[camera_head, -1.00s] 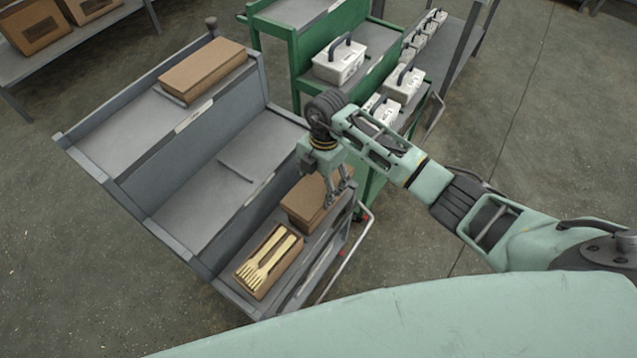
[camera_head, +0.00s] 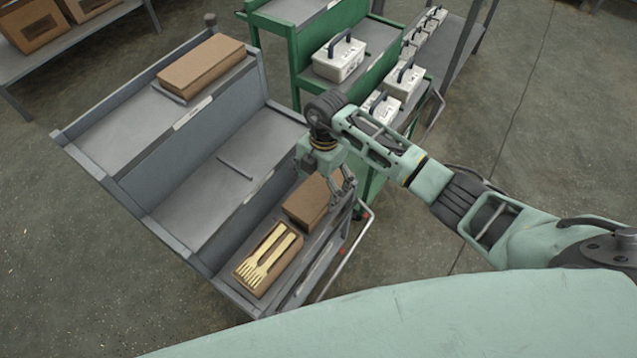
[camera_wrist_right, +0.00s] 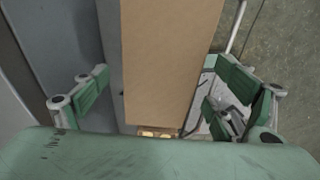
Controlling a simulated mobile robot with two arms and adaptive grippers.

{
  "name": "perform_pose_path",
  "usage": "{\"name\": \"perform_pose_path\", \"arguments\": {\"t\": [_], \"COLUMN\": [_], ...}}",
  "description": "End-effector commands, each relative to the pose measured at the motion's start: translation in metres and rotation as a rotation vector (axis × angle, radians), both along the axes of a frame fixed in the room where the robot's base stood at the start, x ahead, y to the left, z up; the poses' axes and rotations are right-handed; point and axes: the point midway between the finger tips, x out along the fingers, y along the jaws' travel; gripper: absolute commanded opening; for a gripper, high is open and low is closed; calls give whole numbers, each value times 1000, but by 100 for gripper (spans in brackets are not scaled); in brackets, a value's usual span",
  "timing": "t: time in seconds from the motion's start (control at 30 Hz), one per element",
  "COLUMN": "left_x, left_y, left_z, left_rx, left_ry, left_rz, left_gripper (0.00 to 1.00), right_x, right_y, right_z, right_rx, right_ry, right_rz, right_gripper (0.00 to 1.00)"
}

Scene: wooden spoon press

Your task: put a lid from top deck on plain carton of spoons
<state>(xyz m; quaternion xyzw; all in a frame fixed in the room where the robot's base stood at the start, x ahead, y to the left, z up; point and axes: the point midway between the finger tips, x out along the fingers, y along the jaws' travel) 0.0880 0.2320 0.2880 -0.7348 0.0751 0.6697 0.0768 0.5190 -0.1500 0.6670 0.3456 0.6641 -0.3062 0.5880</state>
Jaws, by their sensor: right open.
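An open plain brown carton of pale wooden spoons (camera_head: 268,262) lies on the lowest deck of a grey stepped trolley. Beside it stands a closed brown carton (camera_head: 306,203). A long brown cardboard block, which looks like a lid or stacked lids (camera_head: 203,66), lies on the top deck. My right gripper (camera_head: 344,194) is open at the closed carton. In the right wrist view, the closed carton's brown top (camera_wrist_right: 170,60) shows between the spread fingers of the right gripper (camera_wrist_right: 165,100); contact cannot be told. Some spoon ends show below it. My left gripper is not in view.
The grey trolley's middle deck (camera_head: 190,205) is bare but for a thin dark bar (camera_head: 235,168). A green rack (camera_head: 300,60) with white handled boxes (camera_head: 340,58) stands close behind my right arm. A shelf with brown boxes (camera_head: 35,28) is at the far left.

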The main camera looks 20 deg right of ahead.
Motion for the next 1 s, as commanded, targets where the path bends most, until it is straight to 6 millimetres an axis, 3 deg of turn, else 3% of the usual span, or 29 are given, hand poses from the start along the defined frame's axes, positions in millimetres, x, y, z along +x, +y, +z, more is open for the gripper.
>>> {"name": "perform_pose_path", "arguments": {"t": [0.27,1.0], "left_x": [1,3], "left_y": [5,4], "left_z": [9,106], "left_rx": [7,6], "left_ry": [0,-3], "left_rz": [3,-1], "left_gripper": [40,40], "right_x": [0,8], "right_y": [1,-11], "right_z": [17,128], "right_rx": [3,0], "right_ry": [-2,0], "right_rz": [0,1], "right_gripper": [88,88]}}
